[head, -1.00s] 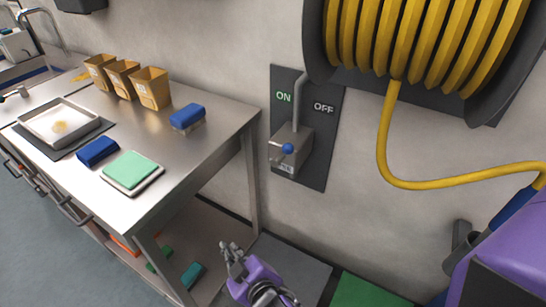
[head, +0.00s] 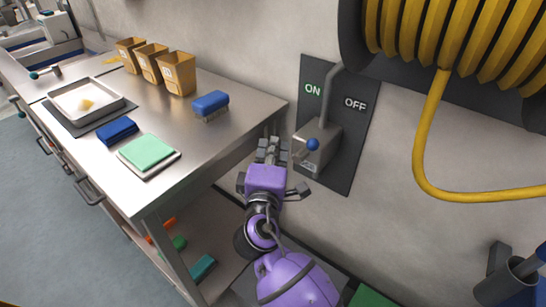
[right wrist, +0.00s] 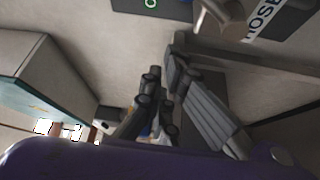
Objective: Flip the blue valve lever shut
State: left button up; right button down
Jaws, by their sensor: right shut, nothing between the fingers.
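The blue valve lever knob (head: 313,144) sits at the front of a grey valve box (head: 327,133) in the head view. The box is mounted on a dark wall panel (head: 350,150), below the words ON at left and OFF at right. I cannot tell which word the lever points to. My right gripper (head: 270,147) is shut and empty, to the left of the knob and apart from it, between the bench corner and the panel. In the right wrist view its dark fingers (right wrist: 157,105) are together; part of the valve box (right wrist: 222,18) shows above. My left gripper is out of view.
A steel bench (head: 225,125) stands close left of my right gripper, with a blue brush (head: 210,102) near its edge. A yellow hose (head: 420,150) hangs from a reel at the right. A dark holder (head: 506,277) is at the lower right.

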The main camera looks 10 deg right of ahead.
aim_at(307, 151)
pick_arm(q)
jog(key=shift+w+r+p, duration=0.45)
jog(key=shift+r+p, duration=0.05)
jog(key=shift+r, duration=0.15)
pick_arm(e)
jog(key=d, duration=0.4)
jog(key=shift+w+d+f, duration=0.1)
jog(key=shift+w, duration=0.05)
pick_arm(q)
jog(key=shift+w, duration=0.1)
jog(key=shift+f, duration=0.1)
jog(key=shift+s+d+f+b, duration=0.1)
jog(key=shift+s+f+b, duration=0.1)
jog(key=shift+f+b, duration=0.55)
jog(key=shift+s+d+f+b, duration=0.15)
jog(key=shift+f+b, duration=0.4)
jog(key=shift+b, duration=0.4)
pick_arm(e)
jog(key=shift+s+d+f+m+h, duration=0.15)
jog(key=shift+s+d+m+h, duration=0.15)
jog(key=shift+s+d+m, duration=0.45)
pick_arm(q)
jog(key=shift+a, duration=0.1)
pick_arm(e)
jog(key=shift+w, duration=0.15)
